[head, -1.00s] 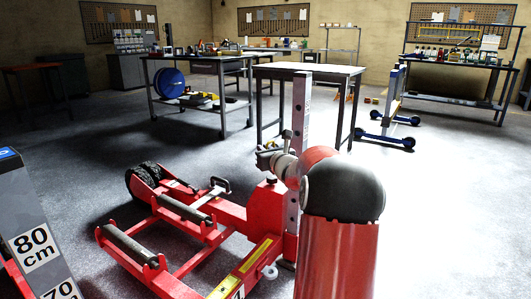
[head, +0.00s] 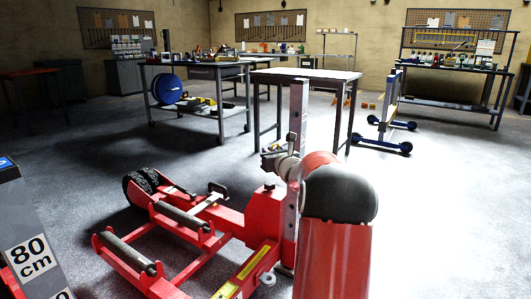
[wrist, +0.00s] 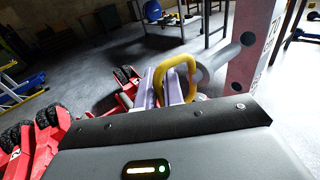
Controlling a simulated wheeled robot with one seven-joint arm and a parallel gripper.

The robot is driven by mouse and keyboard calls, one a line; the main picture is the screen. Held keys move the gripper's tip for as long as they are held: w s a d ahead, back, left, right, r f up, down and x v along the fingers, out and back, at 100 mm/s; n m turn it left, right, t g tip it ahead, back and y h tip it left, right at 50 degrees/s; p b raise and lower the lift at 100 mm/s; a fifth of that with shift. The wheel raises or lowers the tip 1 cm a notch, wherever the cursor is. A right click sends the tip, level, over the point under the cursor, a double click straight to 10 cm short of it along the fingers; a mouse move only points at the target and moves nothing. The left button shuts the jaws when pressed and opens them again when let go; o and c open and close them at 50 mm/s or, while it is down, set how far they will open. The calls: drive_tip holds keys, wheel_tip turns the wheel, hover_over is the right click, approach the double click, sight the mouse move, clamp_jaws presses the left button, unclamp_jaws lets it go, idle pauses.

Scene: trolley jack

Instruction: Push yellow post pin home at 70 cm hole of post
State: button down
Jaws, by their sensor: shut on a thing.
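The yellow post pin (wrist: 176,66) has a yellow loop handle and a thick grey shaft. My gripper (wrist: 172,88) is shut on the yellow loop in the wrist view. The grey shaft points right to the post (wrist: 255,45) and meets its near side. How deep the shaft sits in the post is not clear. The post has round dark holes and printed numbers on its right side. In the head view the post (head: 299,105) stands upright on the red trolley jack, with my gripper (head: 270,160) at its left side, small and partly hidden by my arm.
The red trolley jack (head: 265,215) with rollers and black wheels lies low at left. A grey post marked 80 cm (head: 30,255) stands at the near left. A table (head: 305,76) stands behind the post.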

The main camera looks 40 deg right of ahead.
sight(287, 143)
drive_tip(key=shift+w+d+r+p, duration=0.1)
drive_tip(key=shift+w+d+p, duration=0.15)
drive_tip(key=shift+d, duration=0.25)
drive_tip(key=shift+w+d+p, duration=0.15)
drive_tip(key=shift+d+p, duration=0.05)
drive_tip(key=shift+d, duration=0.25)
drive_tip(key=shift+b, duration=0.75)
idle(1.0)
drive_tip(key=shift+w+d+p, duration=0.15)
drive_tip(key=shift+d+p, duration=0.15)
drive_tip(key=shift+d, duration=0.1)
drive_tip(key=w+d+p, duration=0.3)
drive_tip(key=d+p, duration=0.3)
drive_tip(key=d, duration=0.1)
drive_tip(key=shift+d, duration=0.15)
idle(2.6)
drive_tip(key=c, duration=1.4)
unclamp_jaws()
drive_tip(key=shift+c, duration=0.2)
drive_tip(key=b+v, duration=0.2)
drive_tip(key=v, duration=0.5)
drive_tip(key=shift+s, duration=0.4)
